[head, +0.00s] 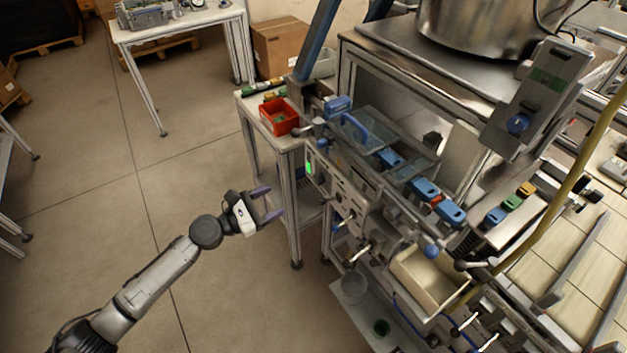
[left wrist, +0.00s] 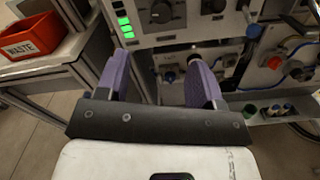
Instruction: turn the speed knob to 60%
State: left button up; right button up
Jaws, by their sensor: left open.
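A grey control panel on the machine's front carries a green lit display (head: 308,168), which also shows in the left wrist view (left wrist: 124,22). Beside the display in the left wrist view is a large dark round knob (left wrist: 161,11). A second dark knob (left wrist: 215,6) sits further right, cut by the top edge. I cannot read which is the speed knob or its setting. My left gripper (head: 276,201) is open and empty, with purple fingers pointing at the panel. It is in front of the machine, apart from the knobs. My right gripper is not in view.
A red waste bin (left wrist: 29,36) stands on a side table left of the panel; it also shows in the head view (head: 279,117). Handles and fittings (head: 357,252) stick out below the panel. A beige tray (head: 430,277) is further right. Open floor lies left.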

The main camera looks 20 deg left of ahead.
aim_at(315, 181)
pick_arm(q)
jog(key=b+x, duration=0.1)
jog(key=x, duration=1.2)
jog(key=shift+d, duration=0.1)
jog(key=shift+c, duration=0.5)
jog(key=c, duration=0.8)
jog(key=shift+m, duration=0.3)
